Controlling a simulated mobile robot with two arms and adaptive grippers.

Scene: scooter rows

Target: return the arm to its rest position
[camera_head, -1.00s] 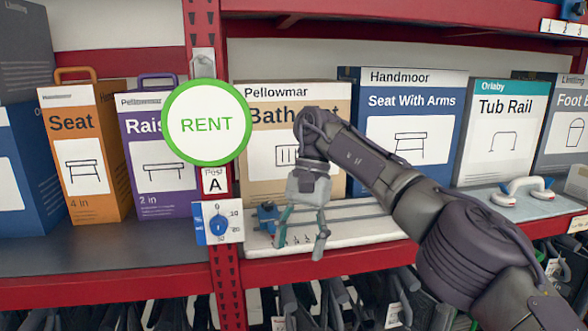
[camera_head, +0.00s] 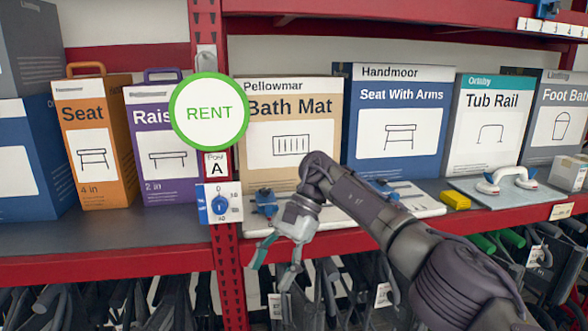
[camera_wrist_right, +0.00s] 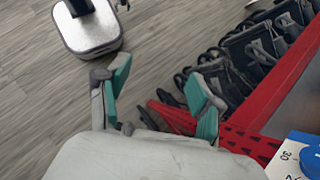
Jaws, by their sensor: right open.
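My right arm (camera_head: 400,235) reaches in from the lower right in the head view. Its gripper (camera_head: 272,278) hangs in front of the red shelf edge, just right of the red post, with fingers apart and nothing between them. In the right wrist view the same gripper (camera_wrist_right: 160,95) shows two teal-padded fingers spread wide, with the wooden floor beyond them. My left gripper does not show in either view.
The red shelf (camera_head: 120,265) carries boxes, including the Bath Mat box (camera_head: 290,130). A round RENT sign (camera_head: 209,112) and blue dial (camera_head: 220,205) are on the post. Folded scooters (camera_wrist_right: 262,60) hang below. Open floor (camera_wrist_right: 40,110) lies left in the wrist view.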

